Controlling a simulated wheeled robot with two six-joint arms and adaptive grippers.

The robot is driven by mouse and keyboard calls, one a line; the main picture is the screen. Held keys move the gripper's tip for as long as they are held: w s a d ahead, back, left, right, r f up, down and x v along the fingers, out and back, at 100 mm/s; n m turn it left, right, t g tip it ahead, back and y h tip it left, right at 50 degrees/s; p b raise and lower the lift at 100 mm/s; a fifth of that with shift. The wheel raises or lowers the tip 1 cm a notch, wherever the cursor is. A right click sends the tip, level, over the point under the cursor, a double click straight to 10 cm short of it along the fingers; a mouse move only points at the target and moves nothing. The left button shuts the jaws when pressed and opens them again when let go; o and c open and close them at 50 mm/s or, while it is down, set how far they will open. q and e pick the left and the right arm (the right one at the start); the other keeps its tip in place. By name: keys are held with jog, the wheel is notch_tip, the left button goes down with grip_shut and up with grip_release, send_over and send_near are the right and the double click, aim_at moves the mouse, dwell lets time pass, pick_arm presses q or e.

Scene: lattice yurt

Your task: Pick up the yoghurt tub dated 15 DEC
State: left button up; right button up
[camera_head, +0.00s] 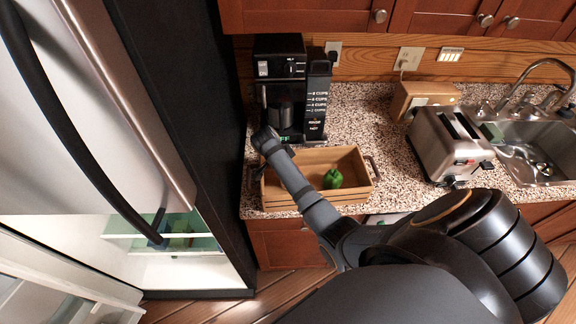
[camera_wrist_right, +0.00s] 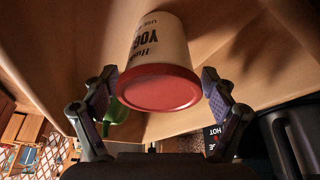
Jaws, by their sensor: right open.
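A yoghurt tub (camera_wrist_right: 160,55) with a cream label, dark lettering and a red lid (camera_wrist_right: 160,90) shows in the right wrist view. It is inside a wooden crate (camera_head: 348,154). No date on it is readable. My right gripper (camera_wrist_right: 158,85) is open, with one finger on each side of the tub near the lid. I cannot tell whether either finger touches it. In the head view my right gripper (camera_head: 267,141) is over the crate's left end, and the tub is hidden there. My left gripper is not in view.
A green pepper (camera_head: 333,178) lies in the crate. A black coffee maker (camera_head: 281,75) stands close behind it. A toaster (camera_head: 452,143) and sink (camera_head: 540,152) are to the right. An open fridge (camera_head: 175,272) is at left. Counter (camera_head: 398,165) between crate and toaster is clear.

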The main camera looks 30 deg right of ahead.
jog(key=shift+s+d+f, duration=0.1)
jog(key=shift+d+f, duration=0.2)
jog(key=shift+f, duration=0.15)
jog(key=shift+d+f, duration=0.15)
jog(key=shift+f, duration=0.35)
jog(key=c, duration=0.6)
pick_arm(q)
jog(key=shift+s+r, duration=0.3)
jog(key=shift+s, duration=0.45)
pick_arm(e)
jog(key=c, duration=0.8)
